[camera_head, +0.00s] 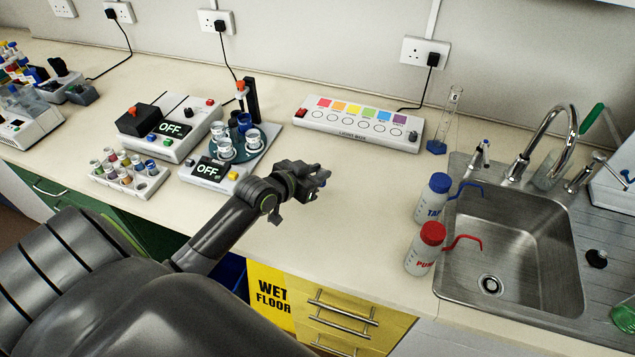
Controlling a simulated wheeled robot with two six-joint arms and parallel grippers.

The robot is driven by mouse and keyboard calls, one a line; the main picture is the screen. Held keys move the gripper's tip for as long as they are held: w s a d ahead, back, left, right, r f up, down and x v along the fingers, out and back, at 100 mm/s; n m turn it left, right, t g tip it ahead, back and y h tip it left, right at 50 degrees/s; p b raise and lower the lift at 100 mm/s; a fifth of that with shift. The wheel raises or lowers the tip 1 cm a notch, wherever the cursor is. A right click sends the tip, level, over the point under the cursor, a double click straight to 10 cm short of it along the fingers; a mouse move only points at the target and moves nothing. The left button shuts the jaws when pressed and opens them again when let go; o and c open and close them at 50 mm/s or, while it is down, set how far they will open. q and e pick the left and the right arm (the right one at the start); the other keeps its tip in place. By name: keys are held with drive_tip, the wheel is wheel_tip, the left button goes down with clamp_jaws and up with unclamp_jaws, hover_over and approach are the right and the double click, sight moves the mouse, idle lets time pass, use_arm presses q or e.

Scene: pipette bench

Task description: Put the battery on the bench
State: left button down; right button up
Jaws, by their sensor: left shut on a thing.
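My left gripper (314,181) is above the cream bench (345,235), near the middle of the picture and to the right of the round-platform device. It is shut on a small dark thing, which I take to be the battery. The fingers hide most of that thing, so its shape and ends cannot be made out. I cannot tell how high it is above the bench top. My right gripper is not in view.
Left of the gripper are a device reading OFF (209,172) and a vial rack (128,175). A light box (360,123) stands behind. Blue-capped (433,198) and red-capped (425,248) bottles stand by the sink (520,235). The bench between gripper and bottles is clear.

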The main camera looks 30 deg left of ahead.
use_arm(q)
wheel_tip(320, 180, down, 4)
drive_tip(key=shift+a+r, duration=0.1)
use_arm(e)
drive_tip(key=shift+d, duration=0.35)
use_arm(q)
drive_tip(key=shift+f, duration=0.2)
drive_tip(key=c, duration=1.5)
unclamp_jaws()
drive_tip(key=shift+c, duration=0.2)
drive_tip(key=o, duration=0.3)
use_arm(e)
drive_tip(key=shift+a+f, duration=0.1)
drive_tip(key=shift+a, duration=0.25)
use_arm(q)
drive_tip(key=shift+r, duration=0.1)
